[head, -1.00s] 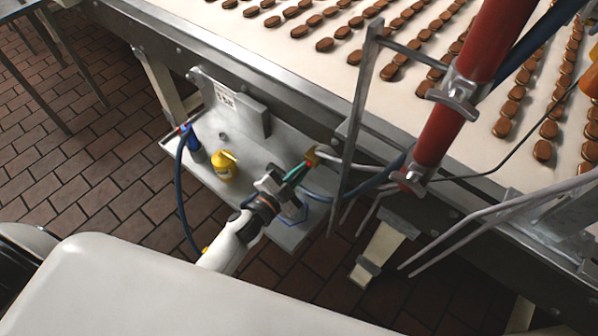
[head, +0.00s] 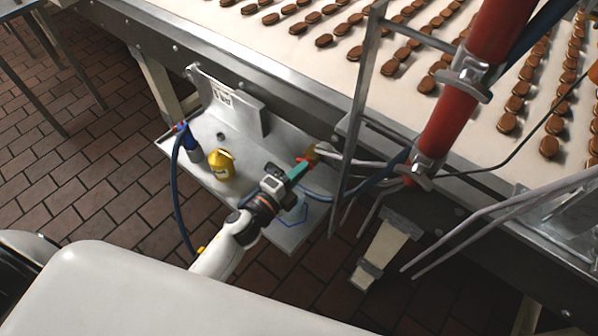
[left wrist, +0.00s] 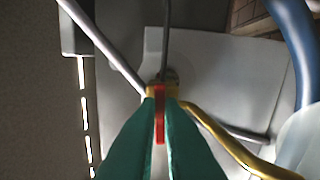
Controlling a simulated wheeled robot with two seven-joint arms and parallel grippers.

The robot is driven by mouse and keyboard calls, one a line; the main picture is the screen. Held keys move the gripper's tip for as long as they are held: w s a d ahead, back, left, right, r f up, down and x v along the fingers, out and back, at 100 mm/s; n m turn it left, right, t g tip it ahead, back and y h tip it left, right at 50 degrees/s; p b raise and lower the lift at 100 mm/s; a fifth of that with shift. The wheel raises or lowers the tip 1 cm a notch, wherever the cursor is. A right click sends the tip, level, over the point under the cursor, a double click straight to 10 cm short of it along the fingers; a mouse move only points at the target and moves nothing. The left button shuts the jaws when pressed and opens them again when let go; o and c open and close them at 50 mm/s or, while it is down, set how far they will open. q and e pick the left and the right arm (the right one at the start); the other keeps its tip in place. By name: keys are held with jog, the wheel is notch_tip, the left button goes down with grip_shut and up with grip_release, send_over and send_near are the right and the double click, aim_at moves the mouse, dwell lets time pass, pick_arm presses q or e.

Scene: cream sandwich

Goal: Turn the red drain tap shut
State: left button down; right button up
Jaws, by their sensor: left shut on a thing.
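The red drain tap handle (left wrist: 159,118) shows in the left wrist view between my two green fingertips, with brass-coloured fittings at its far end. In the head view a bit of the red tap (head: 302,160) shows just past the fingertips, beside a brass fitting (head: 311,152). My left gripper (head: 297,172) reaches over the steel tray from the lower left, and its fingers are shut on the tap handle. The left gripper (left wrist: 160,130) covers part of the handle. My right gripper is not in view.
A red pipe (head: 455,115) and an upright metal bar (head: 352,125) stand to the right. A conveyor with several rows of brown biscuits lies behind.

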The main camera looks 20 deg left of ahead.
pick_arm(q)
jog(key=shift+m, duration=0.5)
jog(key=c, duration=1.6)
grip_release()
jog(key=shift+o, duration=0.2)
jog(key=b+v, duration=0.2)
jog(key=v, duration=1)
